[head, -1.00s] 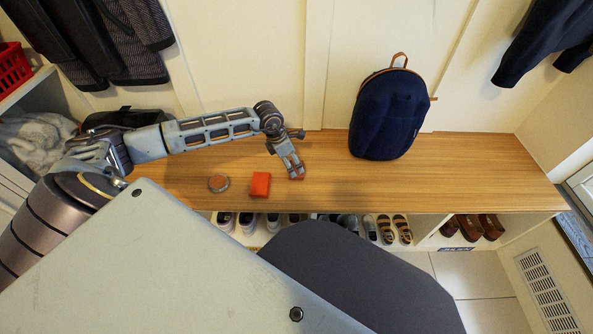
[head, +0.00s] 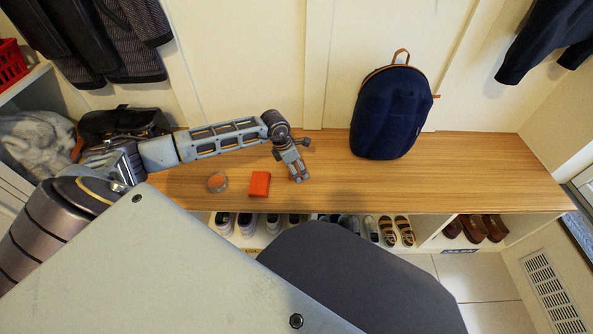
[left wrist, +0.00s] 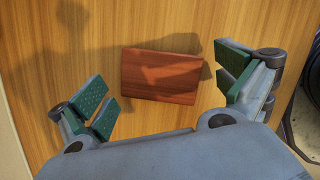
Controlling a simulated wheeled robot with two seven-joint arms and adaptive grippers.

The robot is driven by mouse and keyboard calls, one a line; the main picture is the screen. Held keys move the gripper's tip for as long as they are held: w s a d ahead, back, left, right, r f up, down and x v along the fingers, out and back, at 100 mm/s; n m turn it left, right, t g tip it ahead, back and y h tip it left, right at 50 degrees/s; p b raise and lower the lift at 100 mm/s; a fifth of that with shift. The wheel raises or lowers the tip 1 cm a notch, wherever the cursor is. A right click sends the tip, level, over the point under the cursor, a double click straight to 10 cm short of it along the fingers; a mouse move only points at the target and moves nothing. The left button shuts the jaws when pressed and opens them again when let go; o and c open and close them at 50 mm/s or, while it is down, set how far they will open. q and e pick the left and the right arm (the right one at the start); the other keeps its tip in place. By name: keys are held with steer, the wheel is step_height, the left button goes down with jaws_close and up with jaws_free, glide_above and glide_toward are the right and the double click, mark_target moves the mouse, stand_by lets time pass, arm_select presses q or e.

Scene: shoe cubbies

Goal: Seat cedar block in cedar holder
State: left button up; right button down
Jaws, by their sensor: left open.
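A reddish-brown wooden block (left wrist: 160,76), which looks like the cedar block, lies flat on the bench in the left wrist view. My left gripper (left wrist: 165,92) is open above it, with one green-padded finger on either side, apart from the block. I cannot tell whether that is the cedar holder. My right gripper is not in view.
A navy backpack (head: 391,112) stands on the bench (head: 470,175) against the wall, right of my gripper. A black bag (head: 125,121) sits at the left end. The bench's right part is clear; shoes are below.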

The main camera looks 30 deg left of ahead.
mark_target(296, 168)
arm_select(q)
steer(key=shift+c, duration=0.3)
steer(key=c, duration=0.7)
steer(key=shift+s, duration=0.1)
steer(key=shift+c, duration=0.6)
steer(key=shift+f, duration=0.1)
steer(key=shift+c, duration=0.4)
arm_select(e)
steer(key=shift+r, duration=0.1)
arm_select(q)
steer(key=shift+r, duration=0.6)
step_height(296, 168, up, 9)
steer(key=p, duration=0.3)
steer(key=shift+p, duration=0.3)
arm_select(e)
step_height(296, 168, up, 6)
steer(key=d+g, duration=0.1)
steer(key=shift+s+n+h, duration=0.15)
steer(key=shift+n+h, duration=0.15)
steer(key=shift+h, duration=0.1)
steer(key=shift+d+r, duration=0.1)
